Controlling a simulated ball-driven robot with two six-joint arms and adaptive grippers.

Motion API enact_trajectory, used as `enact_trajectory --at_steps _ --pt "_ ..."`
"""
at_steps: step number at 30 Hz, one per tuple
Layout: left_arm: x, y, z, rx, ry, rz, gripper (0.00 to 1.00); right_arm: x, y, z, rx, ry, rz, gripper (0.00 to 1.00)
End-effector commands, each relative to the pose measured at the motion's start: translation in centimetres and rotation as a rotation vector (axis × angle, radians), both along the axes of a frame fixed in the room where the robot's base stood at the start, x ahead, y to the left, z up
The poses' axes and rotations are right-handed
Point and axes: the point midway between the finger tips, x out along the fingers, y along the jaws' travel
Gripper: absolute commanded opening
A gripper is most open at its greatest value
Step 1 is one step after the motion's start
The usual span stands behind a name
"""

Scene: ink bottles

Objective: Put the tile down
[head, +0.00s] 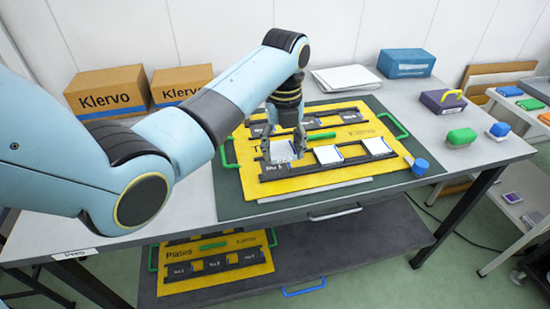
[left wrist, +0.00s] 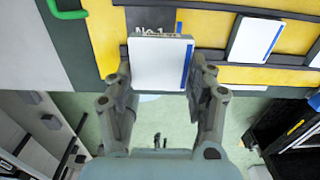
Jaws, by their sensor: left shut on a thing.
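My left gripper (head: 284,135) is shut on a white tile (head: 281,152) with a blue edge stripe. In the left wrist view the held tile (left wrist: 160,62) sits between the two fingers and partly covers a label that starts "No.1". The tile is over the left slot of the near black rail on the yellow board (head: 243,176); I cannot tell whether it touches the board. Two more white tiles lie in that rail, a middle tile (head: 328,154) and a right tile (head: 376,146). My right gripper is not in view.
A blue-capped object (head: 420,166) stands at the board's right corner. A green block (head: 461,138) and a purple box (head: 442,101) are further right. Two Klervo cartons (head: 107,93) stand at the back left. A second yellow board (head: 214,264) lies on the lower shelf.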

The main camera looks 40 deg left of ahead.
Motion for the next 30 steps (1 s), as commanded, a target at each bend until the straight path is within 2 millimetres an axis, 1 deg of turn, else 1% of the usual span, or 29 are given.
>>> enact_trajectory --at_steps 1,5,8,12,15,23,30 --pt "-0.1 0.8 -0.4 0.003 0.0 0.001 0.2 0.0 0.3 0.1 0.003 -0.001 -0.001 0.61" --pt "-0.2 1.9 -1.1 0.001 -0.001 0.001 0.2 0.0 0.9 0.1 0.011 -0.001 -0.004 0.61" --pt "-0.3 2.0 -2.0 -0.001 0.001 0.001 0.2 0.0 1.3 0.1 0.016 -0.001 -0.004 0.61" --pt "-0.3 1.9 -4.3 -0.002 0.001 0.0 0.2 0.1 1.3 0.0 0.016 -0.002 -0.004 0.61" --pt "-0.2 1.9 -5.1 -0.001 -0.001 0.0 0.2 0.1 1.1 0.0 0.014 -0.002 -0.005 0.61" --pt "-0.3 1.9 -5.2 -0.001 -0.001 0.0 0.2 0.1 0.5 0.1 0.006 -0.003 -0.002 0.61" --pt "-0.4 1.9 -6.1 0.0 0.003 0.0 0.2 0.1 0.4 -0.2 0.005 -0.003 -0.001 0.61"
